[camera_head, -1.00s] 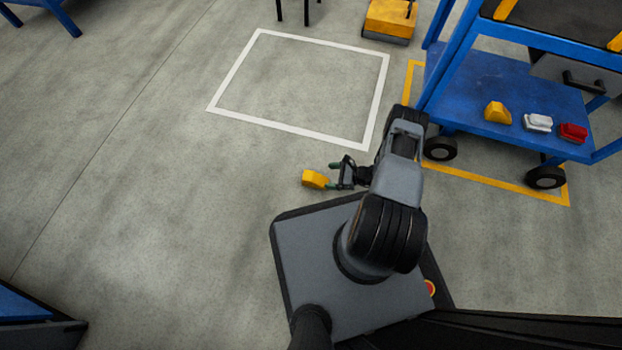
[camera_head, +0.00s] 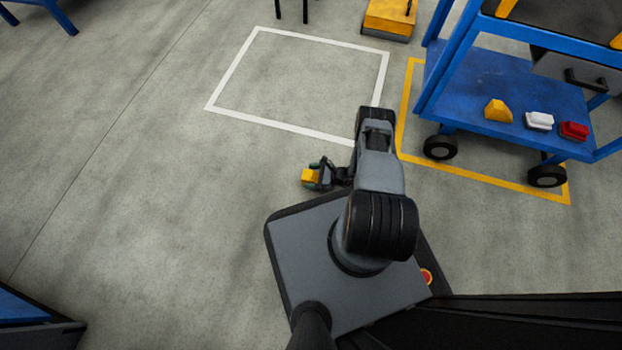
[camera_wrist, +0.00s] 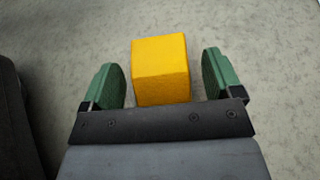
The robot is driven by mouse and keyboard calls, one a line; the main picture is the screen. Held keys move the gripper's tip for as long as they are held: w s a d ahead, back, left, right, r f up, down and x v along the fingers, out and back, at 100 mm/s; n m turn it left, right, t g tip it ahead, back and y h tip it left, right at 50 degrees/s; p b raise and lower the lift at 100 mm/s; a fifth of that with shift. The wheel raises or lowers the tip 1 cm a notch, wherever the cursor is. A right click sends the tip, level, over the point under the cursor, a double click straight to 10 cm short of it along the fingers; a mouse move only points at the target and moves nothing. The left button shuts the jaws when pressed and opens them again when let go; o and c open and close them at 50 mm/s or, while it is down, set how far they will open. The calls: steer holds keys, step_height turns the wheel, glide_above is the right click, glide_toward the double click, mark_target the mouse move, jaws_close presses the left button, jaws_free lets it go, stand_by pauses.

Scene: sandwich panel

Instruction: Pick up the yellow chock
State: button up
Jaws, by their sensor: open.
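In the wrist view the yellow chock (camera_wrist: 161,70) stands between the two green finger pads of my gripper (camera_wrist: 168,78). Part of the chock is hidden by the gripper in the head view.
A blue cart (camera_head: 465,85) at the right carries another yellow chock (camera_head: 497,110), a white block (camera_head: 539,121) and a red block (camera_head: 573,130) on its lower shelf. A white floor square (camera_head: 230,117) is empty. A yellow machine (camera_head: 388,17) stands at the back.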

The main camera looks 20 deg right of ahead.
steer(key=shift+d, duration=0.1)
steer(key=c, duration=1.2)
steer(key=shift+r, duration=0.2)
